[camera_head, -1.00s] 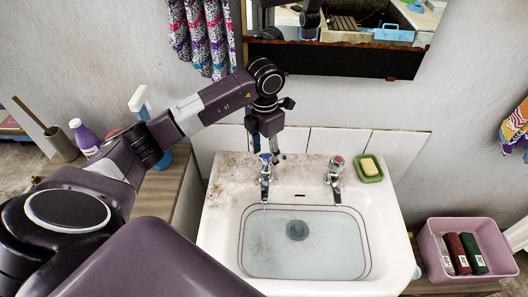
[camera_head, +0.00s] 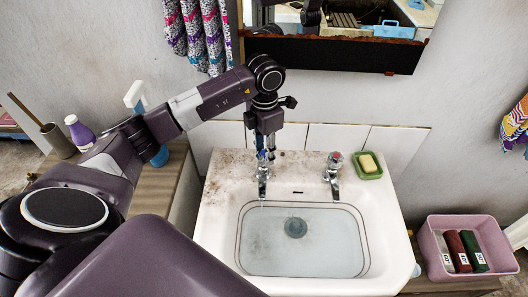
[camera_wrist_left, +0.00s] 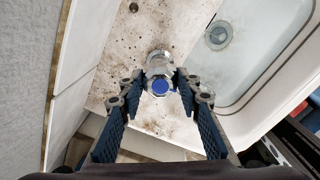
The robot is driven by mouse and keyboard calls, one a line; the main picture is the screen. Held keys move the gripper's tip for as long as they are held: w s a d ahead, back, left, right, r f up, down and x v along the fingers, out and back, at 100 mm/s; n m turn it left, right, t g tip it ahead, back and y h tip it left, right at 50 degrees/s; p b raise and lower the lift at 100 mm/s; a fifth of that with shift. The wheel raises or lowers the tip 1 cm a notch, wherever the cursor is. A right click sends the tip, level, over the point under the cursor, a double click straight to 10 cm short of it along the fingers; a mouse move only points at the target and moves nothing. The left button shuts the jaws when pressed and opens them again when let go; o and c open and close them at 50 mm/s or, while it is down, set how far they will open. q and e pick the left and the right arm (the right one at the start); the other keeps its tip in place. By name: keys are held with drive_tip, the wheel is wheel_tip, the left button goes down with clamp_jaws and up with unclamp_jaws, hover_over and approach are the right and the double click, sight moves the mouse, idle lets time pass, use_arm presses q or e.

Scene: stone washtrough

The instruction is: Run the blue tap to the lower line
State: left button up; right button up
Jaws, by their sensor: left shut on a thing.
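The blue tap (camera_head: 262,176) stands at the back left of the white basin (camera_head: 215,225); its blue cap (camera_wrist_left: 160,87) shows in the left wrist view. My left gripper (camera_head: 265,145) is over the tap from above. In the left wrist view its two fingers (camera_wrist_left: 157,88) are on either side of the tap head, shut on it. A thin pale stream (camera_head: 262,203) seems to fall from the spout. Water (camera_head: 300,250) covers the basin floor and the drain (camera_head: 296,228). Dark lines (camera_head: 364,225) run round the basin wall; the water edge lies close to the lower one.
A red-capped tap (camera_head: 332,178) stands at the back right, beside a green dish with yellow soap (camera_head: 367,165). A pink bin with rolled cloths (camera_head: 432,250) is at the right. A mirror (camera_head: 335,50) hangs above. Bottles stand on a wooden surface (camera_head: 160,195) at the left.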

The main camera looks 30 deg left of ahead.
use_arm(q)
drive_tip(key=shift+w+a+m+b, duration=0.1)
drive_tip(key=shift+m+b, duration=0.5)
drive_tip(key=shift+m, duration=0.2)
drive_tip(key=shift+r+m, duration=0.15)
drive_tip(key=shift+m, duration=0.15)
drive_tip(key=o, duration=1.2)
drive_tip(key=shift+a, duration=0.1)
drive_tip(key=shift+c, duration=0.2)
wheel_tip(320, 180, up, 12)
